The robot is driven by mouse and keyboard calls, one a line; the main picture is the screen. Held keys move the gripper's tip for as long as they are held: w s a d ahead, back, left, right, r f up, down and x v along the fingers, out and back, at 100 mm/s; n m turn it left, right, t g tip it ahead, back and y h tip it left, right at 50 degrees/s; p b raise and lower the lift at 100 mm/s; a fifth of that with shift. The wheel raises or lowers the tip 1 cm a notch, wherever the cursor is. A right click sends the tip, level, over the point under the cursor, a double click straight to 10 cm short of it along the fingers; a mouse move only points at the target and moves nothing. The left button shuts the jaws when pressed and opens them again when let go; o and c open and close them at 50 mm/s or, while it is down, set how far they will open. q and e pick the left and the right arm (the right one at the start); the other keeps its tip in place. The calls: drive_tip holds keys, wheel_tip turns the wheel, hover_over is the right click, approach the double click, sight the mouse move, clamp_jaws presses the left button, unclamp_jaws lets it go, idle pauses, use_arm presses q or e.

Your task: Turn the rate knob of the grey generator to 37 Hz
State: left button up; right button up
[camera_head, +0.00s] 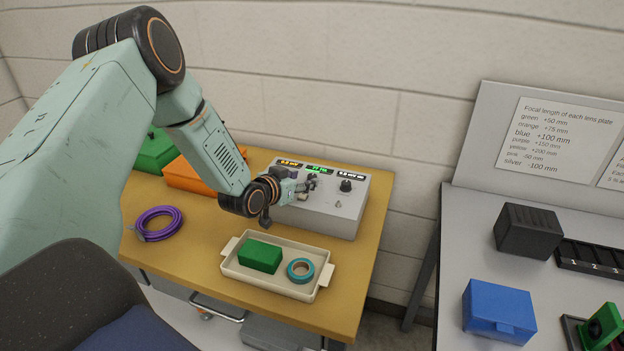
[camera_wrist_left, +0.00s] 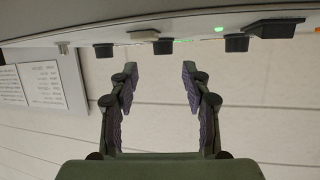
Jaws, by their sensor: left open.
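The grey generator (camera_head: 331,216) stands at the back right of the yellow-topped table. Its top carries an orange, a green (camera_head: 319,169) and a white display; their figures are too small to read surely. A black knob (camera_head: 345,186) shows right of my left gripper (camera_head: 308,184), which is over the panel and hides part of it. In the left wrist view the picture is upside down. There the left gripper (camera_wrist_left: 160,76) is open and empty, and a small dark knob (camera_wrist_left: 163,46) lies ahead, between the line of its fingers, apart from them. Which knob is the rate knob I cannot tell.
A cream tray (camera_head: 238,273) with a green block (camera_head: 261,256) and teal tape roll (camera_head: 300,270) stands in front of the generator. Purple cable (camera_head: 158,224), an orange box (camera_head: 190,177) and a green box (camera_head: 153,152) lie left. A block wall stands close behind.

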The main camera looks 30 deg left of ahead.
sight(311, 177)
use_arm(q)
drive_tip(key=x, duration=0.5)
drive_tip(key=shift+w+a+f+b, duration=0.1)
drive_tip(key=shift+a+f+b, duration=0.2)
drive_tip(key=shift+a+f, duration=0.15)
drive_tip(key=shift+d+r, duration=0.4)
drive_tip(key=shift+w+a+f, duration=0.1)
drive_tip(key=shift+a+f, duration=0.2)
drive_tip(key=shift+f, duration=0.05)
drive_tip(key=c, duration=0.4)
drive_tip(key=shift+d+r, duration=0.15)
drive_tip(key=shift+d, duration=0.05)
drive_tip(key=c, duration=0.3)
drive_tip(key=shift+a, duration=0.1)
clamp_jaws()
